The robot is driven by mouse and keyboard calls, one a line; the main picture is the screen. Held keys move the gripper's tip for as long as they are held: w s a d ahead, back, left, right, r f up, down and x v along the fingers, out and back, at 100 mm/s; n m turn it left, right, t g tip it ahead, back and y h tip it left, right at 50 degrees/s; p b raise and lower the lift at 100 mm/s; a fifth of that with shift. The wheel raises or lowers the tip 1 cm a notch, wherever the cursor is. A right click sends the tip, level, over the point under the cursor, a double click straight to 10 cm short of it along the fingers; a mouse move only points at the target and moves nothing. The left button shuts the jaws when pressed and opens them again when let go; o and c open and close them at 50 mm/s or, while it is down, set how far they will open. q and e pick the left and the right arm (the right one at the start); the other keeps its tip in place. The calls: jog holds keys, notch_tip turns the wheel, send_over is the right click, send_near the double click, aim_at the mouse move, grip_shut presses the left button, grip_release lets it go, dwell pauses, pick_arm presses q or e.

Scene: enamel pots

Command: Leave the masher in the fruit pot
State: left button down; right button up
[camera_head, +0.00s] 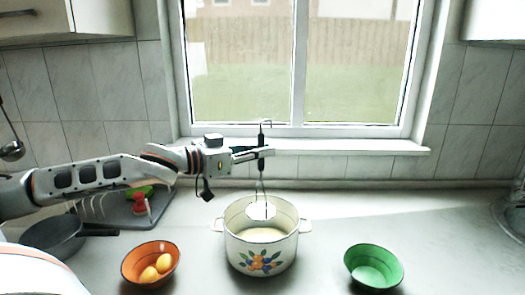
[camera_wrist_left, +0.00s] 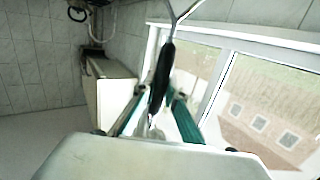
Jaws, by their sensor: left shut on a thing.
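The masher (camera_head: 261,186) has a dark handle with a hook on top and wire legs down to a pale round plate. My left gripper (camera_head: 262,152) is shut on its handle and holds it upright. The wrist view shows the dark handle (camera_wrist_left: 161,75) between the teal fingers (camera_wrist_left: 158,112). The fruit pot (camera_head: 240,255) is white enamel with a painted fruit design and two side handles. The masher's plate shows within the pot's opening, above the pale contents (camera_head: 262,235). Whether it touches the pot's wall, I cannot tell. My right gripper is out of view.
An orange bowl (camera_head: 130,272) with yellow fruits stands left of the pot, and a green bowl (camera_head: 374,276) stands to the right. A dark pan (camera_head: 52,234) and a drying rack (camera_head: 120,210) are at the left. The window sill (camera_head: 340,147) runs behind. Counter is clear at right.

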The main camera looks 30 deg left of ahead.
pick_arm(q)
jog(key=b, duration=0.4)
send_over(260, 195)
jog(key=f, duration=0.5)
jog(key=shift+w+d+f, duration=0.15)
jog(key=shift+w+f, duration=0.15)
jog(key=shift+f, duration=0.35)
notch_tip(260, 195, down, 3)
jog(key=shift+s+r+p, duration=0.1)
jog(key=shift+r+p, duration=0.05)
jog(key=shift+p, duration=0.55)
notch_tip(260, 195, down, 3)
jog(key=shift+r, duration=0.15)
jog(key=shift+f, duration=0.75)
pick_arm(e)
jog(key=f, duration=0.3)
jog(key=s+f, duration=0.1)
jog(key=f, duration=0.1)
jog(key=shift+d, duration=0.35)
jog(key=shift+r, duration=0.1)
